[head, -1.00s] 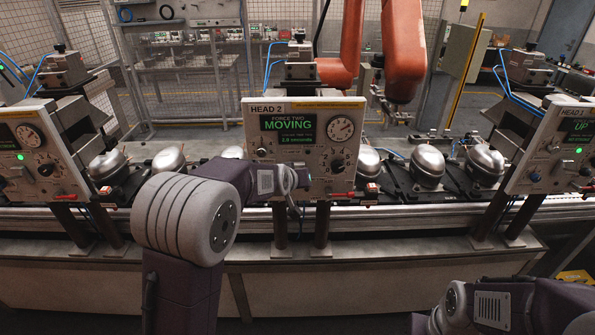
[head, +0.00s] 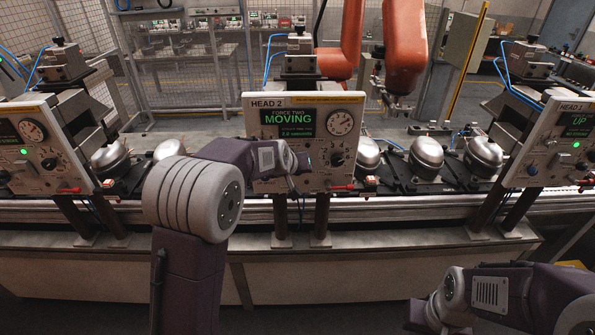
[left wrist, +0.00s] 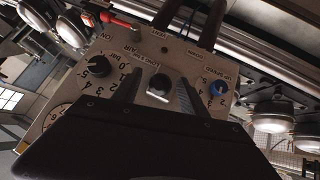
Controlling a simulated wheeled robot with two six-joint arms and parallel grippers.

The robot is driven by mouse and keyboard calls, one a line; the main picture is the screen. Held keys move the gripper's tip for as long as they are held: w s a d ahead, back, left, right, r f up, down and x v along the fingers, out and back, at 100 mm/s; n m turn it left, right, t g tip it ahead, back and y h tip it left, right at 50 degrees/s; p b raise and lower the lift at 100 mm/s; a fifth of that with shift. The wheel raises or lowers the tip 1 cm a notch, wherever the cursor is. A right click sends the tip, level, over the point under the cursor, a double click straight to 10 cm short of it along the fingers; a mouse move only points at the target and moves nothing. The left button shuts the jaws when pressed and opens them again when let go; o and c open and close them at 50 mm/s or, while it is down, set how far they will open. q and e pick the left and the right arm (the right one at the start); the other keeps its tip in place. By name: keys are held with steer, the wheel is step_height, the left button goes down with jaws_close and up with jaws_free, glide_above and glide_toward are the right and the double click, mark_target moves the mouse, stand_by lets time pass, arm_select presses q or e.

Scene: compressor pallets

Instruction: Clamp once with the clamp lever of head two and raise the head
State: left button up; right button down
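The head two panel (head: 255,125) stands in the middle of the head view. Contact cannot be told. The red lever (left wrist: 116,23) and a blue knob (left wrist: 218,88) also show there. My right gripper is out of view.
Silver compressors (head: 427,152) stand on the line both sides of head two. The head one panel (head: 560,140) is at the right, showing "UP"; another panel (head: 45,150) is at the left. An orange robot arm (head: 404,45) stands behind. A metal rail runs along the front.

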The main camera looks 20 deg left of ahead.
arm_select(q)
steer(key=shift+s, duration=0.1)
steer(key=shift+s+r, duration=0.2)
steer(key=shift+r, duration=0.05)
steer(key=b+v, duration=0.2)
steer(key=v, duration=0.6)
steer(key=shift+r, duration=0.1)
steer(key=s+f+m+g, duration=0.1)
steer(key=s+f+g, duration=0.3)
steer(key=s+f, duration=0.6)
steer(key=s+f+m+g, duration=0.2)
steer(key=s+f+g, duration=0.2)
steer(key=s+f, duration=0.7)
steer(key=s, duration=0.5)
steer(key=shift+f, duration=0.3)
